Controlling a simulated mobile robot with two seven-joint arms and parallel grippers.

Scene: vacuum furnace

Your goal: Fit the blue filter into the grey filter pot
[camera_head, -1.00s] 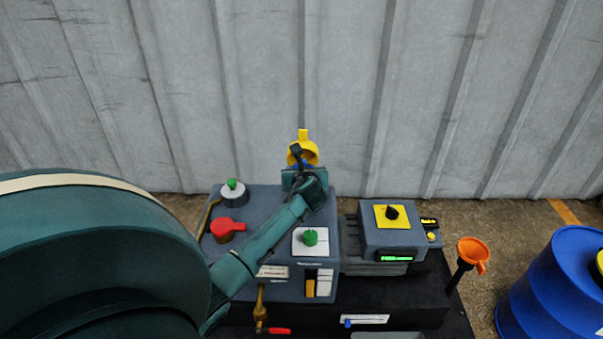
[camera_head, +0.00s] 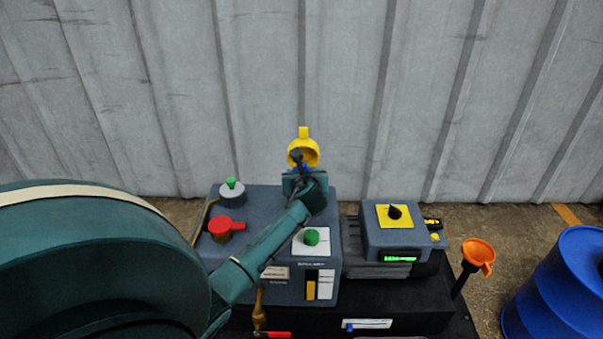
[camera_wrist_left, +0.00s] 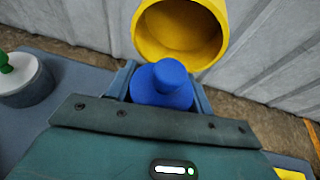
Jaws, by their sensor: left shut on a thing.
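The blue filter (camera_wrist_left: 165,84) is between the two fingers of my left gripper (camera_wrist_left: 161,92), which is shut on it. In the head view my left gripper (camera_head: 304,177) is above the back right part of the grey-blue machine, and only a bit of blue shows there. A grey round pot (camera_head: 232,194) with a green knob on top stands at the machine's back left, apart from my gripper. It also shows at the left edge of the wrist view (camera_wrist_left: 27,85). I cannot tell for sure that this is the filter pot. My right gripper is not in view.
A yellow open cup (camera_head: 303,152) is just beyond my left gripper. The machine (camera_head: 270,200) carries a red handle (camera_head: 226,229) and a green knob (camera_head: 312,237). A smaller unit (camera_head: 398,240), an orange funnel (camera_head: 478,253) and a blue drum (camera_head: 560,285) stand to the right.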

